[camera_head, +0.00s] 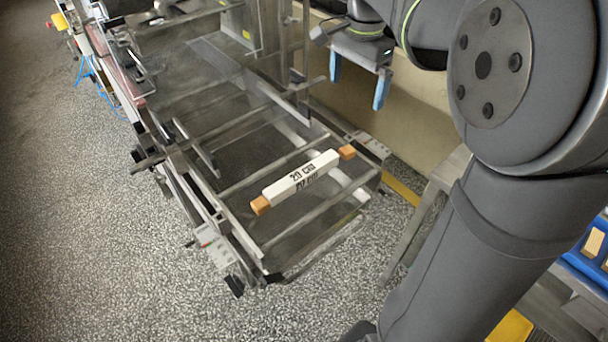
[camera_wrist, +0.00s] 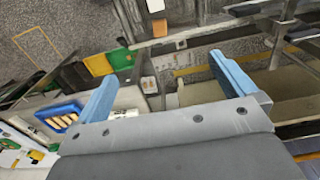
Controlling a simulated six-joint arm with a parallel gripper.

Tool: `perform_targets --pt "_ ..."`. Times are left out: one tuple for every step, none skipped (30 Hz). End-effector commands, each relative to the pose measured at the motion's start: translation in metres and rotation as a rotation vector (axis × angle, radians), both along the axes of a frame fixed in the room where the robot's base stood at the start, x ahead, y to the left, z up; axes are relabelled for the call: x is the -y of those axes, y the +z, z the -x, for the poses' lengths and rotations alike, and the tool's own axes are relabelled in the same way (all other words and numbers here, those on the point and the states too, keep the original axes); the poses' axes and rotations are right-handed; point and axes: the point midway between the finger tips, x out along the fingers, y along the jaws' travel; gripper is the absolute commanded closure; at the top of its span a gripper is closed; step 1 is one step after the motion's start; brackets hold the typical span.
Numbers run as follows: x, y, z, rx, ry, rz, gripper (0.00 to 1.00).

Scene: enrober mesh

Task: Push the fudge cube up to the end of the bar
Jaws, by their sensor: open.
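A white bar (camera_head: 301,174) marked "20 cm" lies across the mesh belt (camera_head: 240,120). One orange-brown fudge cube (camera_head: 260,205) sits at its left end and appears to touch it. Another fudge cube (camera_head: 347,152) sits by its right end. In the wrist view, a cube (camera_wrist: 160,28) shows below the end of the white bar (camera_wrist: 155,5); a thin dark strip shows between them, and I cannot tell whether it is a gap. My gripper (camera_head: 357,80), with two blue fingers, is open and empty, above and behind the right cube, clear of everything.
Metal cross rods (camera_head: 215,132) and side rails frame the belt. A beige wall panel (camera_head: 420,125) stands behind the right side. The air between my fingers and the right cube looks clear.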

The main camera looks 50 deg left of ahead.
Motion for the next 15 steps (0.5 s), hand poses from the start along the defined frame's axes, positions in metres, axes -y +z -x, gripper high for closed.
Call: perform_targets --pt "0.0 0.0 0.0 0.0 0.0 0.0 0.0" --pt "0.0 0.0 0.0 0.0 0.0 0.0 0.0" --pt "0.0 0.0 0.0 0.0 0.0 0.0 0.0" --pt "0.0 0.0 0.0 0.0 0.0 0.0 0.0" --pt "0.0 0.0 0.0 0.0 0.0 0.0 0.0" --pt "0.0 0.0 0.0 0.0 0.0 0.0 0.0" --pt "0.0 0.0 0.0 0.0 0.0 0.0 0.0" --pt "0.0 0.0 0.0 0.0 0.0 0.0 0.0" --pt "0.0 0.0 0.0 0.0 0.0 0.0 0.0" --pt "0.0 0.0 0.0 0.0 0.0 0.0 0.0" --pt "0.0 0.0 0.0 0.0 0.0 0.0 0.06" --pt "0.0 -0.001 -0.001 -0.002 -0.001 0.001 0.14" --pt "0.0 -0.002 -0.003 -0.006 -0.001 0.002 0.2" --pt "-0.001 -0.004 -0.006 -0.012 -0.002 0.003 0.26" --pt "-0.002 -0.008 -0.012 -0.026 -0.003 0.006 0.33"
